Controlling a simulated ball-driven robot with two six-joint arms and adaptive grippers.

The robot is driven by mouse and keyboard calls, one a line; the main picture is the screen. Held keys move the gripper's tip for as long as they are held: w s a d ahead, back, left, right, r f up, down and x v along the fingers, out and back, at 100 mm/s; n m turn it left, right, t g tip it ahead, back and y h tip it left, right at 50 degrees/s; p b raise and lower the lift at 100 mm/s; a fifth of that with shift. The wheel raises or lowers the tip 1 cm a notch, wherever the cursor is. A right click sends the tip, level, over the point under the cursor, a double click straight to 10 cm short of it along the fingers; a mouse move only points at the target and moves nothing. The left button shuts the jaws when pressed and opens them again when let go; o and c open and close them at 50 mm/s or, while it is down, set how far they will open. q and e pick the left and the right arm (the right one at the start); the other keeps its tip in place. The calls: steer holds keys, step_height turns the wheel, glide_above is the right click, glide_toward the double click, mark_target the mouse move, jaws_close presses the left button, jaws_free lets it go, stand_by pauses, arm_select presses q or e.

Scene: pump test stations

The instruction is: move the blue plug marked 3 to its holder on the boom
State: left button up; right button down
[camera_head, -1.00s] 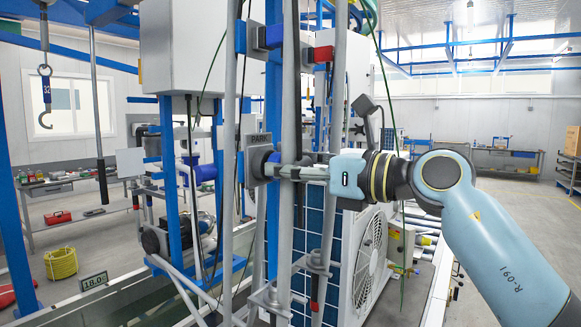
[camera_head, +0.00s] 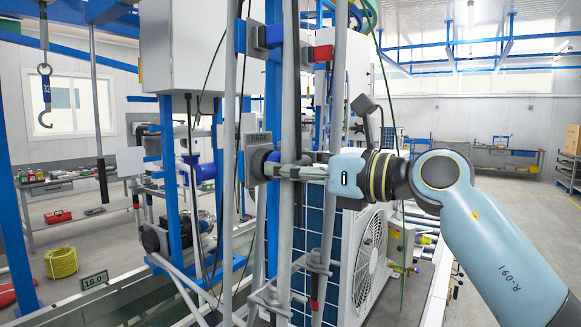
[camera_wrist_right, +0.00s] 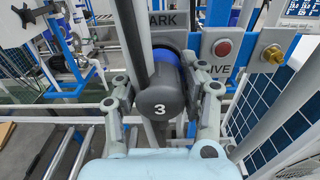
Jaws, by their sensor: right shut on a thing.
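The plug marked 3 shows in the right wrist view (camera_wrist_right: 160,98), with a dark grey end bearing a white 3 and a blue band behind it. It sits against the plate labelled PARK, which also shows in the head view (camera_head: 258,138). My right gripper (camera_wrist_right: 162,110) is shut on the plug, one finger on each side. In the head view, the right gripper (camera_head: 283,172) reaches in from the right to the PARK plate, partly behind grey poles. Whether the plug is still seated there cannot be told. My left gripper is not in view.
Upright grey poles (camera_head: 291,100) stand close around the right gripper. A fan unit (camera_head: 370,258) stands below the arm. A hook (camera_head: 45,95) hangs at left.

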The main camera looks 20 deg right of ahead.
steer(key=shift+w+a, duration=0.3)
steer(key=shift+w, duration=0.15)
steer(key=c, duration=0.6)
jaws_free()
steer(key=shift+c, duration=0.2)
steer(key=v, duration=1.2)
